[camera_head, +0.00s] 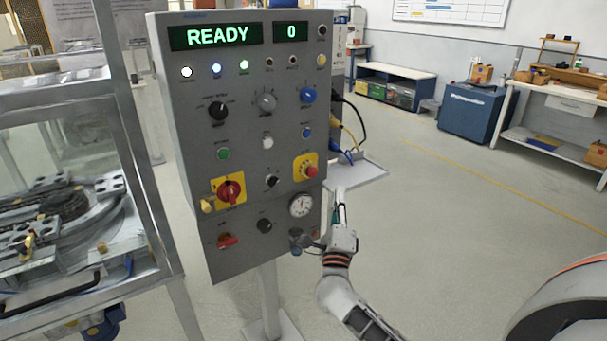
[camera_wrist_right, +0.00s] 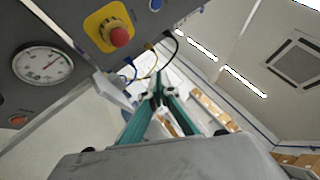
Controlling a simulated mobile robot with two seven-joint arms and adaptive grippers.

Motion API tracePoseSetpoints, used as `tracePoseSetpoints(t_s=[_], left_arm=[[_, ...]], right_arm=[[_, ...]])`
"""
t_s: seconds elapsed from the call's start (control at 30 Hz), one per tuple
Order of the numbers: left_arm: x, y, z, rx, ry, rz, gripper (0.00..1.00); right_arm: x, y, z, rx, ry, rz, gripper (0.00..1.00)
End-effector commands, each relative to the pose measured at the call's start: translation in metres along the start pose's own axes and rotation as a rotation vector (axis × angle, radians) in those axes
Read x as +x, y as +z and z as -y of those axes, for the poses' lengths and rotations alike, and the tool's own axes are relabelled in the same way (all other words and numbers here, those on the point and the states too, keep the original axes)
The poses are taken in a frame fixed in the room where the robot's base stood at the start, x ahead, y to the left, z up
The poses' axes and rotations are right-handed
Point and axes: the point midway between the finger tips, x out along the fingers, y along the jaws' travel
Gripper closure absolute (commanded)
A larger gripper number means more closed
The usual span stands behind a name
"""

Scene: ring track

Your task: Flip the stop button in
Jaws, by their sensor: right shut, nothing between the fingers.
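The grey control panel (camera_head: 250,110) stands upright on a post, with its display reading READY and 0. The stop button (camera_head: 310,171) is a red mushroom knob on a yellow plate at the panel's lower right. In the right wrist view the red stop button (camera_wrist_right: 119,37) shows at upper left, apart from my fingers. My right gripper (camera_head: 340,207) is beside the panel's right edge, below the stop button and pointing up. In the wrist view its green fingers (camera_wrist_right: 158,92) converge and are shut with nothing between them. My left gripper is not in view.
A small shelf (camera_head: 362,174) juts from the panel's right side, close to my right gripper, with cables above it. A round gauge (camera_head: 300,205) and a red rotary switch (camera_head: 230,192) are on the panel. A glass-walled machine (camera_head: 70,180) stands left.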

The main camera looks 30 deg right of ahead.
Motion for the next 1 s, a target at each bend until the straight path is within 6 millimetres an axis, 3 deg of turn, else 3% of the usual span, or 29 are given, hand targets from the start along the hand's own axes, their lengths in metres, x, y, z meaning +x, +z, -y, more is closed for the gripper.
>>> tracePoseSetpoints(t_s=[0.43, 0.8, 1.0], left_arm=[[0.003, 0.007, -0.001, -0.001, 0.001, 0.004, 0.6], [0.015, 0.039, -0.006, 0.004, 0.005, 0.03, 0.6], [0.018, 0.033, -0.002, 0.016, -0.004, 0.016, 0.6]], right_arm=[[0.006, 0.005, -0.007, -0.002, 0.0, 0.002, 1.0], [0.037, 0.028, -0.034, -0.005, 0.002, 0.003, 1.0], [0.052, 0.039, -0.042, -0.004, 0.001, 0.002, 1.0]])
